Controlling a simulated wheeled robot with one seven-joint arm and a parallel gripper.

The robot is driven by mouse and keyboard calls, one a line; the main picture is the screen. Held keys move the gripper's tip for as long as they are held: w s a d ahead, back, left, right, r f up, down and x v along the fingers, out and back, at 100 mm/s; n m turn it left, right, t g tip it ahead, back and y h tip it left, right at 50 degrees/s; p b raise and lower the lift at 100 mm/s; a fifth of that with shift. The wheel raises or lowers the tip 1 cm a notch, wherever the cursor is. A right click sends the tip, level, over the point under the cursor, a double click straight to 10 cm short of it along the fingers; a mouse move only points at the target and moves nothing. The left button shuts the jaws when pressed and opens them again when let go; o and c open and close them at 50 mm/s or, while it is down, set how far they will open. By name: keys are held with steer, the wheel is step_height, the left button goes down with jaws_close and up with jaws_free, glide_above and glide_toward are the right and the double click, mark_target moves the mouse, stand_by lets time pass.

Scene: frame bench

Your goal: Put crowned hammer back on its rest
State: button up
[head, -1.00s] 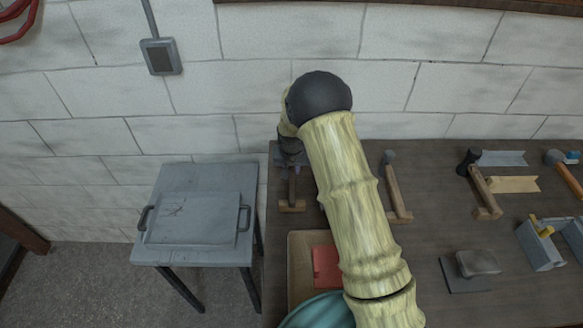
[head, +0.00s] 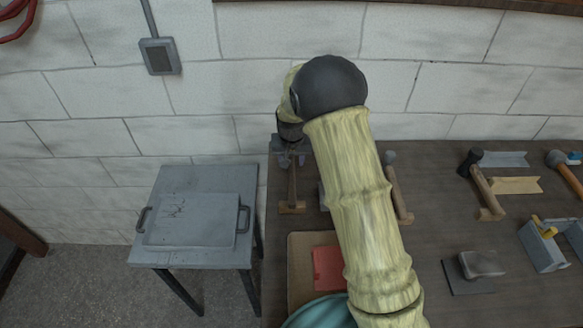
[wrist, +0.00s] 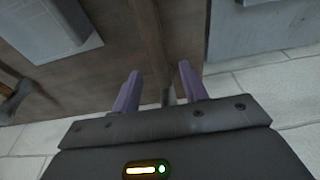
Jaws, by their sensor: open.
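A hammer with a wooden handle (head: 292,180) lies at the bench's far left, its near end on a small wooden rest (head: 292,208). My gripper (head: 291,158) is open over its far end by the wall; my forearm hides part of this area. In the wrist view, the handle (wrist: 149,45) runs between the two purple fingers of my gripper (wrist: 160,88), and a small grey metal part shows between the tips. I cannot tell whether the fingers touch it. Another hammer (head: 399,195) lies right of my arm. I cannot tell which hammer is the crowned one.
More hammers (head: 480,185) lie to the right, beside a toolbox (head: 543,247) and a grey block (head: 480,264). A grey side table (head: 240,257) stands left of the bench. A grey block (wrist: 55,25) lies beside the handle. The brick wall is close behind.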

mark_target(292, 170)
steer(key=v, duration=0.6)
steer(key=shift+b, duration=0.35)
steer(key=s+d+r, duration=0.2)
steer(key=s+d, duration=0.5)
steer(key=s, duration=0.5)
steer(key=s+d+r, duration=0.2)
steer(key=s+d, duration=0.5)
steer(key=s, duration=0.6)
steer(key=shift+d, duration=0.2)
